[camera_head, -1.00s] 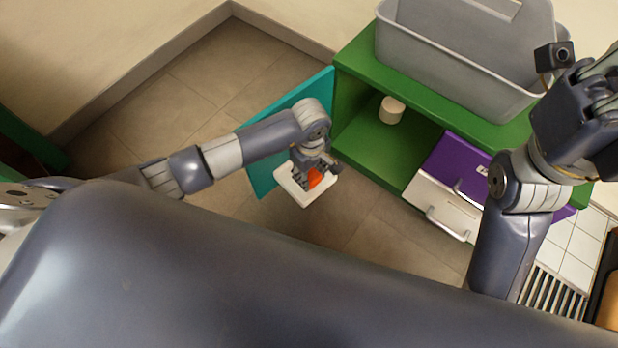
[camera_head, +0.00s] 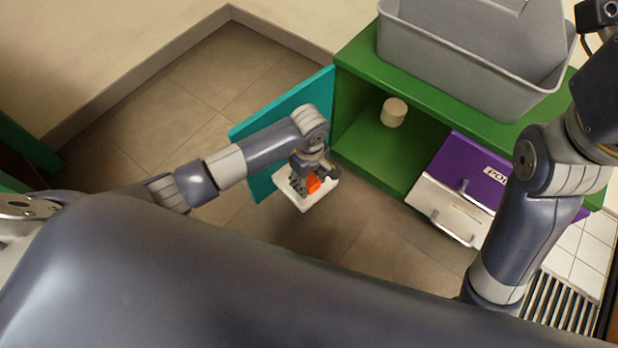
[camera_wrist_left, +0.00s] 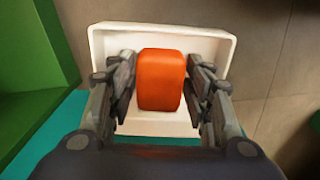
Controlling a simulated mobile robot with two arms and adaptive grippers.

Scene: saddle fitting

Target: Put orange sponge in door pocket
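The orange sponge (camera_head: 313,184) is a rounded block over the white door pocket (camera_head: 322,196), a shallow open tray on the inner side of the teal door (camera_head: 262,184). In the left wrist view the sponge (camera_wrist_left: 161,80) stands within the outline of the pocket (camera_wrist_left: 110,42). My left gripper (camera_wrist_left: 162,72) points down at the pocket, one finger on each side of the sponge. Narrow gaps seem to show between fingers and sponge, so it looks open. Whether the sponge rests on the pocket floor is hard to see.
A green cabinet (camera_head: 357,54) stands right of the door, with a pale cylinder (camera_head: 394,112) on its open shelf. A purple panel (camera_head: 463,168) and a white drawer (camera_head: 447,208) are on its right. A grey bin (camera_head: 470,75) sits on top. Floor below the pocket is clear.

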